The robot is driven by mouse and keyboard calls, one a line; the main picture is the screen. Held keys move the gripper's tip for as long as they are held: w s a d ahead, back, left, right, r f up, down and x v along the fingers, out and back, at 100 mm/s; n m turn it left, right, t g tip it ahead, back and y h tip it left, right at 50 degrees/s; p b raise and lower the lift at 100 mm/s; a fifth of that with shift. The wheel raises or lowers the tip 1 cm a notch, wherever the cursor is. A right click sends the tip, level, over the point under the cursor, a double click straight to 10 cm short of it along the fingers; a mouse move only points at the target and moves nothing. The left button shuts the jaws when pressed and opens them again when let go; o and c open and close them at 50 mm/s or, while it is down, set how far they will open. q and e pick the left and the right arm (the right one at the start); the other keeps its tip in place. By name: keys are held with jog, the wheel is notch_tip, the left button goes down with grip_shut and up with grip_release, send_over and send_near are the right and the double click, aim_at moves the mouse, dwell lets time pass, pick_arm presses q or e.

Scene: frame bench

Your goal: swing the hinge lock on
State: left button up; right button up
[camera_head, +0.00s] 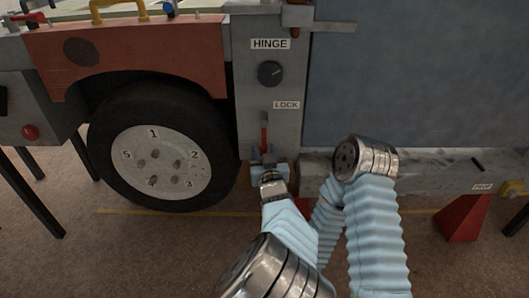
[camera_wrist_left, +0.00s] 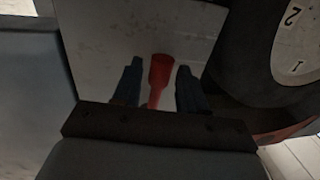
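The hinge lock lever has a red handle (camera_head: 264,138) that stands about upright on the grey panel, below the LOCK label (camera_head: 286,105). My left gripper (camera_head: 264,155) is at the lower part of this handle. In the left wrist view the red handle (camera_wrist_left: 160,76) shows between the two dark fingers of my left gripper (camera_wrist_left: 158,88). A gap shows on each side of the handle, so the fingers are open around it. The lever's lower end is hidden by the gripper. My right gripper is not in view.
A black knob (camera_head: 271,73) sits above, under the HINGE label (camera_head: 270,44). A wheel (camera_head: 110,140) with numbered nuts is close on the left. A large blue-grey panel (camera_head: 430,75) fills the right. A red stand (camera_head: 462,218) is on the floor at right.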

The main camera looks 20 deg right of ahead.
pick_arm(q)
grip_shut()
jog(key=shift+a, duration=0.1)
jog(key=shift+w+a+m, duration=0.15)
jog(key=shift+a+m, duration=0.4)
jog(key=shift+m, duration=0.15)
jog(key=shift+w+a+m, duration=0.15)
jog(key=shift+a+m, duration=0.35)
jog(key=shift+m, duration=0.2)
jog(key=shift+w+a+r+m+t, duration=0.1)
jog(key=shift+a+r+m+t, duration=0.1)
jog(key=shift+a+m, duration=0.25)
jog(key=shift+w+a+r+m+t, duration=0.1)
jog(key=shift+a+m+t, duration=0.15)
jog(key=shift+m, duration=0.3)
jog(key=a+m, duration=0.1)
jog(key=r+m, duration=0.1)
jog(key=shift+w+a+m+h, duration=0.25)
jog(key=shift+a+m+h, duration=0.1)
jog(key=shift+m+h, duration=0.05)
jog(key=w+a+r+m+h, duration=0.1)
jog(key=a+r+m+h, duration=0.1)
jog(key=r+m, duration=0.3)
jog(key=shift+a+r+m, duration=0.35)
jog(key=shift+a+m, duration=0.3)
jog(key=shift+m, duration=1.75)
jog(key=shift+r+t, duration=0.1)
jog(key=shift+t, duration=0.15)
